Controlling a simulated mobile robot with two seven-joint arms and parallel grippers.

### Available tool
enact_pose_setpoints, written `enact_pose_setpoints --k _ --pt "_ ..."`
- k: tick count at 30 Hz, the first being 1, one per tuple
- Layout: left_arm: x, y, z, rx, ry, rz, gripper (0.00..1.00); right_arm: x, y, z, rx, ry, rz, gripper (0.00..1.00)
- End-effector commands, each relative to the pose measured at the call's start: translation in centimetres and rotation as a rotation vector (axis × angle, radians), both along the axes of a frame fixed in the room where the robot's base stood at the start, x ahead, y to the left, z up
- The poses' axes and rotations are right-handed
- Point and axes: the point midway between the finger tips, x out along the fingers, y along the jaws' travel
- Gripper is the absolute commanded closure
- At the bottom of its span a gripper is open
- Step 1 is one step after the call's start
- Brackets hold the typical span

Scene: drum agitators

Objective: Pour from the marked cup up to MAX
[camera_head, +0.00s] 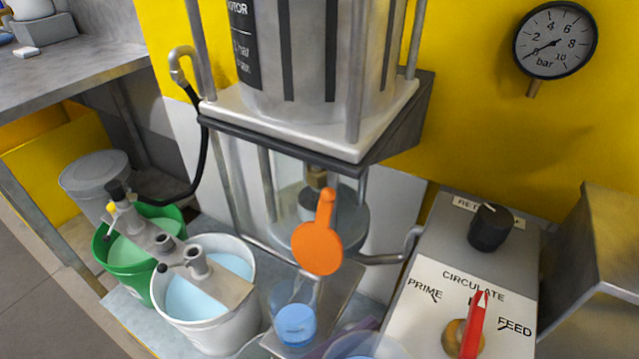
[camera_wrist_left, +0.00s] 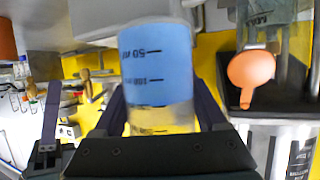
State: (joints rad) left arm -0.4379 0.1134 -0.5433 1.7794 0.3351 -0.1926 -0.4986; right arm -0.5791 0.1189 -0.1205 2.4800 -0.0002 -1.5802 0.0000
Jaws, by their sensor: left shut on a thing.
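The marked cup (camera_wrist_left: 158,75) is clear, with dark ml lines including 50 and 100, and holds blue liquid. In the left wrist view, which is upside down, my left gripper (camera_wrist_left: 163,108) is shut around it, and the cup looks about upright. A clear cup with blue liquid (camera_head: 365,347) at the bottom edge of the head view seems to be this one, mostly cut off. Left of it, a clear vessel (camera_head: 295,318) with blue liquid stands below the orange lever (camera_head: 318,246). I cannot read a MAX line. My right gripper is not in view.
A white bucket (camera_head: 245,262) and a green bucket (camera_head: 100,247) stand at left under metal fittings. The steel drum machine (camera_head: 300,128) overhangs the vessel. A control panel (camera_head: 412,312) with a red-handled selector (camera_head: 474,325) is at right. A gauge (camera_head: 555,40) hangs on the yellow wall.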

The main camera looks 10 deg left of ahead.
Motion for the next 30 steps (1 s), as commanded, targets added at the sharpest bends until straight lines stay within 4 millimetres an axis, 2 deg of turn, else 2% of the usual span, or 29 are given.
enact_pose_setpoints --k 8,26,30 --pt "0.4 0.3 0.2 -0.035 0.040 0.002 0.91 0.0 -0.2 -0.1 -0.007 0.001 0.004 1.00" --pt "1.6 1.3 0.6 -0.227 0.268 0.002 0.91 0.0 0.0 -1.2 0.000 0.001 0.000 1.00" --pt "2.0 1.6 -0.3 -0.272 0.321 0.002 0.91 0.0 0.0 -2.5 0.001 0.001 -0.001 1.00"
